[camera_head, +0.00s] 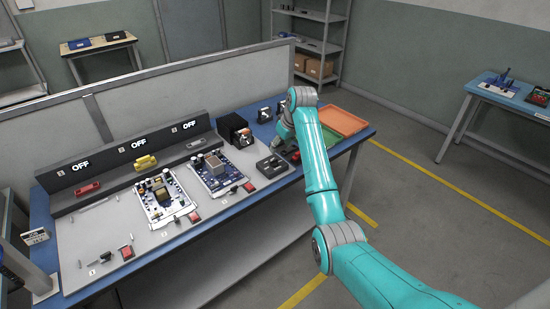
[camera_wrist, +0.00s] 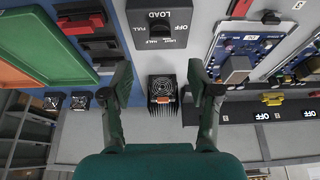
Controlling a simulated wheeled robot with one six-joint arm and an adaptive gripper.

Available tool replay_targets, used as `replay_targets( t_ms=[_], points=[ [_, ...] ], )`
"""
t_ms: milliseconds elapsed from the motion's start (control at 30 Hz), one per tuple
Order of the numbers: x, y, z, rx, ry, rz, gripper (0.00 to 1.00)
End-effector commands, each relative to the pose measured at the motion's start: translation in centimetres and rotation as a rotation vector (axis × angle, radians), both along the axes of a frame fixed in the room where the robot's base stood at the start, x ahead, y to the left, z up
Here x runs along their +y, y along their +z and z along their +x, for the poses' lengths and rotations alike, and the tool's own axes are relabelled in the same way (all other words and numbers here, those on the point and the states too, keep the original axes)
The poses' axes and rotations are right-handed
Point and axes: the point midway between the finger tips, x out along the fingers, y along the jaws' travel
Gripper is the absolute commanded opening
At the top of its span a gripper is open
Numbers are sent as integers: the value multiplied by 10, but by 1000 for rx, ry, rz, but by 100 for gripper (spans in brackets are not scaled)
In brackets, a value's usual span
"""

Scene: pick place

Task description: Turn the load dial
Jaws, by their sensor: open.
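The load dial (camera_wrist: 159,29) is a dark knob on a black box marked LOAD, FULL, HALF and LIGHT, at the top centre of the wrist view, with its lettering upside down. Its exact pointing direction is hard to make out. My gripper (camera_wrist: 159,80) is open and empty, its two dark fingers spread wide. The dial lies ahead of the fingertips, apart from them. A black finned block with a fan and an orange part (camera_wrist: 163,91) shows between the fingers, below them. In the head view my arm hides most of the gripper.
A green tray (camera_wrist: 60,40) and an orange tray (camera_wrist: 16,62) lie at one side. A blue circuit board (camera_wrist: 250,45) lies at the other. In the head view, a white board (camera_head: 162,198) and a grey panel with several OFF displays (camera_head: 138,145) share the bench.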

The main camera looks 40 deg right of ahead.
Motion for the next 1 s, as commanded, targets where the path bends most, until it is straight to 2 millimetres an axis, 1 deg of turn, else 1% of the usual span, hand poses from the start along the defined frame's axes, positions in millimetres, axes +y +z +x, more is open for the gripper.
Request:
replay_targets(
  t_ms=[33,200,433,600,900,933,967,1000],
  points=[
    [1,-9,3,4,1,2,60],
    [1,-38,15,3,0,2,60],
    [2,-68,28,2,-1,1,60],
    [2,-78,32,0,0,0,60],
    [2,-80,33,-1,0,-1,60],
    [2,-80,33,-1,0,-1,58],
    [2,-80,33,-1,0,-1,50],
    [2,-80,33,-1,0,0,40]
  ],
)
